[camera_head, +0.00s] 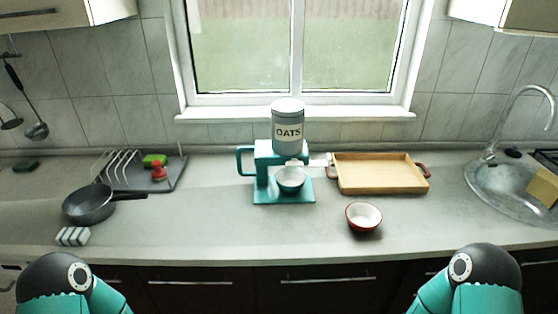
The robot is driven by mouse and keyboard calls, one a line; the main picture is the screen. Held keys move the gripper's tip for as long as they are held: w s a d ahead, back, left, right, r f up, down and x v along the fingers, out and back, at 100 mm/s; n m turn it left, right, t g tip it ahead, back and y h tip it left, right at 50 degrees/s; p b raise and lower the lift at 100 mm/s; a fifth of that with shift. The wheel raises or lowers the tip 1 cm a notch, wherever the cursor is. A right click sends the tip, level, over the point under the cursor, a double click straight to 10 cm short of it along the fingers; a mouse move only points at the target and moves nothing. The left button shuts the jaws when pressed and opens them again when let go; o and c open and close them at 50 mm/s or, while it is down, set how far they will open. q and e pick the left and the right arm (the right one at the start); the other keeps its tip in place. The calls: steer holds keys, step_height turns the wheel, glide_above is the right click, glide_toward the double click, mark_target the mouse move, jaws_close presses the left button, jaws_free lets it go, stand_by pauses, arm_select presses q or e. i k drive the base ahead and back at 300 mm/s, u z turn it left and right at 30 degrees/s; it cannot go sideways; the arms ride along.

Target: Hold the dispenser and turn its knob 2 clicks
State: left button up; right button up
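The dispenser (263,160) stands upright on the counter below the window. It has a teal body and base, a teal handle on its left side and a light canister (288,128) on top marked OATS. A pale part that may be the knob (319,162) sticks out on its right side. Neither gripper is in view.
A wooden tray (380,191) with red handles lies right of the dispenser, close to its pale side part. A red bowl (349,225) stands in front. A pan (88,205), dish rack (176,178) and striped sponge (73,236) are left; the sink (512,208) is right. Counter before the dispenser is clear.

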mark_target(294, 163)
steer(key=u, duration=0.05)
steer(key=i, duration=0.9)
steer(key=z, duration=0.05)
